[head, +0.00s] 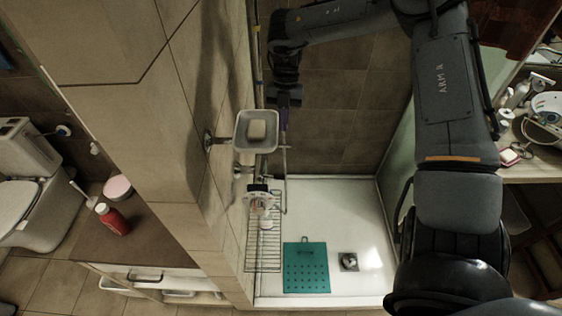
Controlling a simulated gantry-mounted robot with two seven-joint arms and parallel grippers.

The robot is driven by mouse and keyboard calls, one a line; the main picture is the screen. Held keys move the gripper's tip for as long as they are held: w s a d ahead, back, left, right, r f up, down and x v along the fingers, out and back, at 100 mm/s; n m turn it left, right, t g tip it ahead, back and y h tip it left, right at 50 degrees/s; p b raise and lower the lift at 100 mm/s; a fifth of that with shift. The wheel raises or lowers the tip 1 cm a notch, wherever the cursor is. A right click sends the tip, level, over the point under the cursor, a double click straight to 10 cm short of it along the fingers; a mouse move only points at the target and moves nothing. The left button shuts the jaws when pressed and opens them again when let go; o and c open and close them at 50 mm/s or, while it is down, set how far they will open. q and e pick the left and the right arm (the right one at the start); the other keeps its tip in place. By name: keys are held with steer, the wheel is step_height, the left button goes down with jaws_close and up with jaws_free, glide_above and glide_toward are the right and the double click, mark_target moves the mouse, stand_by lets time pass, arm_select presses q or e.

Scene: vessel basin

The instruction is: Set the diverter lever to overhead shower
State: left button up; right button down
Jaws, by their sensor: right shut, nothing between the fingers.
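My right gripper (284,100) hangs at the upper middle in the head view, at the end of my right arm, pointing down beside the tiled wall. Its fingers are dark and small; they are shut and empty. My left gripper is not in view.
A soap dish (240,146) with a bar of soap juts from the wall just below left of the gripper. A wire rack (262,255), a teal mat (320,280) and a drain (349,262) are on or above the white shower tray (335,205). A cluttered counter (545,172) stands right.

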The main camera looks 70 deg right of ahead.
mark_target(270, 176)
arm_select(q)
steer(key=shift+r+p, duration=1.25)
steer(key=shift+p, duration=0.1)
arm_select(e)
steer(key=s+a+f, duration=0.1)
steer(key=a+f, duration=0.5)
steer(key=f, duration=0.4)
steer(key=shift+s+a+f, duration=0.2)
steer(key=shift+s+a, duration=0.1)
steer(key=shift+s, duration=0.05)
